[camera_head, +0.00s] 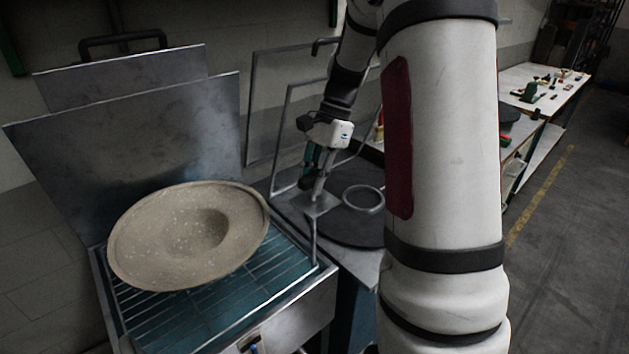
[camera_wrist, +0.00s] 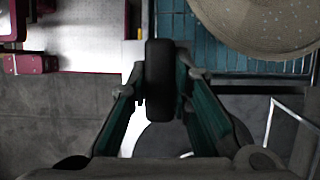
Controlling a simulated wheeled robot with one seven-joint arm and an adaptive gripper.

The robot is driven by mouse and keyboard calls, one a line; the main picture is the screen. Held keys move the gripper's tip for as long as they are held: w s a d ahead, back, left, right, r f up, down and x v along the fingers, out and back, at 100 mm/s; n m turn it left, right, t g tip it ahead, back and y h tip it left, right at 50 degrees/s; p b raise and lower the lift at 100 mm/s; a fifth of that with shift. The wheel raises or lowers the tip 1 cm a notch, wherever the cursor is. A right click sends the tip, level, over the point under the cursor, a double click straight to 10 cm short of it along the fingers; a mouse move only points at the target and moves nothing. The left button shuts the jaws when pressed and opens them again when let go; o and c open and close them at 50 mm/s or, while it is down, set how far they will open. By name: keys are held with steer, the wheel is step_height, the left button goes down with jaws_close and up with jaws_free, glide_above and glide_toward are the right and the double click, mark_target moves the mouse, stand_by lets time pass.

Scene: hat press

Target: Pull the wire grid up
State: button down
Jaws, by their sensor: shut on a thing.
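The wire grid (camera_head: 147,308) lies level across the top of the open metal box, over a blue-green interior. It also shows in the wrist view (camera_wrist: 185,35). A speckled beige hat (camera_head: 150,250), brim up like a bowl, rests on the grid and covers much of it. My gripper (camera_head: 316,190) is at the box's right corner, above a thin upright metal rod. In the wrist view its fingers are closed around a dark rounded handle (camera_wrist: 159,80). How the handle joins the grid is hidden.
A raised metal lid (camera_head: 150,125) stands behind the box. A round dark plate with a metal ring (camera_head: 363,199) is to the right of the gripper. Metal frames (camera_head: 290,95) stand behind. A workbench (camera_head: 540,85) with small items is at far right.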

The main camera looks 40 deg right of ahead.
steer(key=shift+r, duration=0.35)
steer(key=c, duration=1.6)
jaws_free()
steer(key=shift+o, duration=0.8)
steer(key=v, duration=1.2)
steer(key=shift+a, duration=0.15)
